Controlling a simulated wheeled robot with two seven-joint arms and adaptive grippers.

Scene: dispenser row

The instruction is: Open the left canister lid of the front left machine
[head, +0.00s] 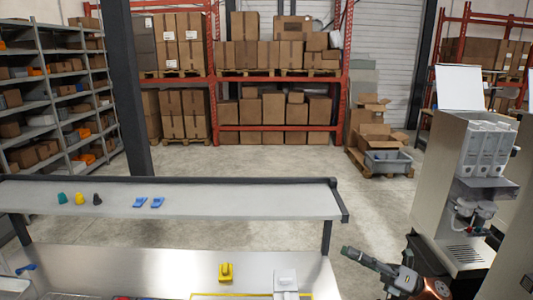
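A grey dispenser machine (438,185) stands at the right. Its top cover (458,88) is raised upright, and several pale canisters (487,148) sit side by side in its upper part. Their lids are too small to tell apart clearly. Below them are a dark outlet area and a slotted drip tray (465,254). My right gripper (352,254) is low, left of the machine and apart from it, pointing left. Nothing shows in it; its finger opening is unclear. My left gripper is not in view.
A second machine (518,215) is partly cut off at the right edge. A bench with a raised shelf (240,197) holds small coloured parts and a yellow piece (226,272). A dark post (124,90), racks and boxes stand behind.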

